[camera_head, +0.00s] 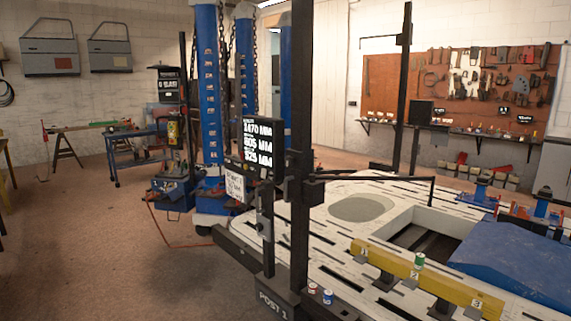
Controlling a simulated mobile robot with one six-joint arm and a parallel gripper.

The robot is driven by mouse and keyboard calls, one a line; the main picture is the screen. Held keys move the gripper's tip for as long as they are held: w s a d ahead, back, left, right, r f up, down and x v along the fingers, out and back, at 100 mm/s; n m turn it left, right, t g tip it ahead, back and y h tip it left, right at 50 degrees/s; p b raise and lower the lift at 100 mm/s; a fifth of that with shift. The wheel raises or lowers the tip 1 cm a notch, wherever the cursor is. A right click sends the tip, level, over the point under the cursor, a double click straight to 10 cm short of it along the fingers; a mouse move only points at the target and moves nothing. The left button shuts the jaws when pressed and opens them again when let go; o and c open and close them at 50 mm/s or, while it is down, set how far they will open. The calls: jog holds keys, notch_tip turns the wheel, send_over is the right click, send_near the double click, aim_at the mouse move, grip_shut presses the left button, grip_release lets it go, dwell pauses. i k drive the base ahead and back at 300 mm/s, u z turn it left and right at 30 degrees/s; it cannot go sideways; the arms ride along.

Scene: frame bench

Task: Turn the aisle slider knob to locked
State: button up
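A tall dark measuring post (299,240) stands at the near edge of the bench, with "POST 1" on its base (274,304). A dark slider block (313,191) sits partway up it, beside a thin horizontal arm (385,177) that reaches right and bends down over the bench. A shorter dark upright (267,245) stands just left of the post, with a small light detail on it. I cannot tell which small part is the aisle slider knob, nor its setting. My gripper is not in view.
A black display (262,146) with white millimetre figures hangs left of the post. The pale slotted bench (345,240) carries a yellow numbered beam (400,268), a green can (419,259) and a blue panel (515,262). Two small cans (327,296) stand near the post base. The aisle floor (110,250) is open.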

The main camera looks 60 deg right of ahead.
aim_at(289, 162)
jog(key=i, duration=1)
